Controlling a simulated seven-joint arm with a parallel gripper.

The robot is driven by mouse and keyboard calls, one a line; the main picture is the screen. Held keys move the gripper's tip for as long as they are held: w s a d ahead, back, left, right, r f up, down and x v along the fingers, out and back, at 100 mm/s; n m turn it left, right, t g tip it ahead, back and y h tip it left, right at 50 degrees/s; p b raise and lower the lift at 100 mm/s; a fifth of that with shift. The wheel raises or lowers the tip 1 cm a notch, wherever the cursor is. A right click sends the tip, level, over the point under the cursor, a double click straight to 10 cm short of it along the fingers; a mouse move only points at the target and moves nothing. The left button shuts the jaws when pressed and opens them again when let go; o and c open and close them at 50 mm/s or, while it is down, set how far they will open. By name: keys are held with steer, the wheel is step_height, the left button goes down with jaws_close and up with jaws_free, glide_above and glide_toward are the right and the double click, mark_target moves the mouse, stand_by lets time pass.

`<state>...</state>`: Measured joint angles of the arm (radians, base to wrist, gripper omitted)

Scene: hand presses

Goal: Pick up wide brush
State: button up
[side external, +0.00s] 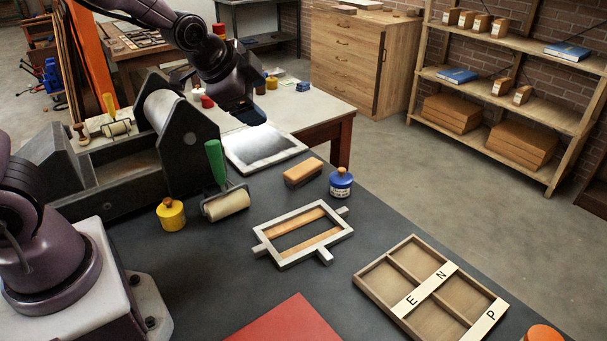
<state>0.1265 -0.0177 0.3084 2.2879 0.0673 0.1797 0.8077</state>
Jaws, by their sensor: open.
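No thing in the side external view shows clearly as a wide brush. A small tan block with an orange-brown top (303,172) lies on the dark bench right of the middle; I cannot tell whether it is the brush. A roller with a green handle (216,162) stands to its left, beside the press. My gripper (246,114) hangs over the far edge of the pale inking slab (265,148), up and left of the tan block. It is open, and I see nothing held in it. Its fingertips are dark and hard to make out.
The hand press (180,140) stands close left of my gripper. A yellow jar (171,214), a blue jar (341,183), a grey frame (288,252), a divided wooden tray (402,254) and a red sheet (285,322) lie on the bench. Bare bench lies between them.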

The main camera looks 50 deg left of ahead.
steer(key=w+a+f+m+t+y, duration=0.1)
steer(key=w+a+f+m+y, duration=0.1)
steer(key=w+a+f+m, duration=0.5)
steer(key=m+t+h, duration=0.1)
steer(key=m+t, duration=0.3)
steer(key=m, duration=1.4)
glide_above(293, 173)
steer(key=s, duration=0.1)
step_height(293, 173, down, 12)
steer(key=shift+s+f, duration=0.1)
steer(key=shift+d+f+m+h, duration=0.1)
steer(key=shift+f+m+h, duration=0.2)
steer(key=shift+m, duration=0.3)
steer(key=shift+f, duration=0.25)
step_height(293, 173, down, 4)
steer(key=shift+r, duration=0.2)
step_height(293, 173, down, 3)
steer(key=shift+r, duration=0.1)
steer(key=shift+w+f+t, duration=0.15)
steer(key=shift+w+f, duration=0.1)
steer(key=shift+w, duration=0.25)
steer(key=shift+w+f+t, duration=0.15)
steer(key=shift+w+f, duration=0.05)
steer(key=shift+w, duration=0.25)
steer(key=shift+w+f, duration=0.2)
steer(key=shift+w, duration=0.25)
steer(key=c, duration=1)
